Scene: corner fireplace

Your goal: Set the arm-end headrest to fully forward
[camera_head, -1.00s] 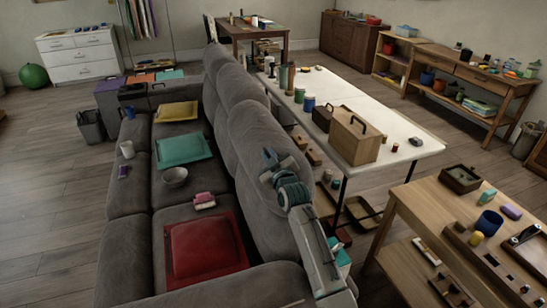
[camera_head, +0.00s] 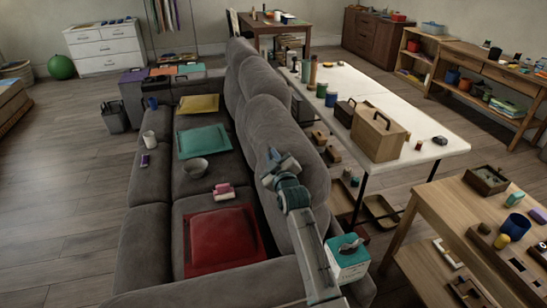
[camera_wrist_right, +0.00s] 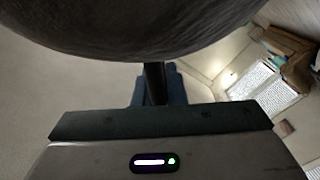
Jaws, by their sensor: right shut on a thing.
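The grey sofa has several tall headrests along its back. The arm-end headrest (camera_head: 288,135) is the nearest one, large and rounded, standing up beside my right arm. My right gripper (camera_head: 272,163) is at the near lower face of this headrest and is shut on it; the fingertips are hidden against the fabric. In the right wrist view the headrest's dark grey underside (camera_wrist_right: 160,25) fills the top, above the gripper body. How far the headrest is tilted is hard to tell. My left gripper is not in view.
The sofa seat holds a red cushion (camera_head: 218,238), a teal cushion (camera_head: 205,141), a bowl (camera_head: 195,168) and a pink item (camera_head: 224,190). A white table (camera_head: 440,140) stands behind the sofa. A tissue box (camera_head: 348,258) is close beside my right arm.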

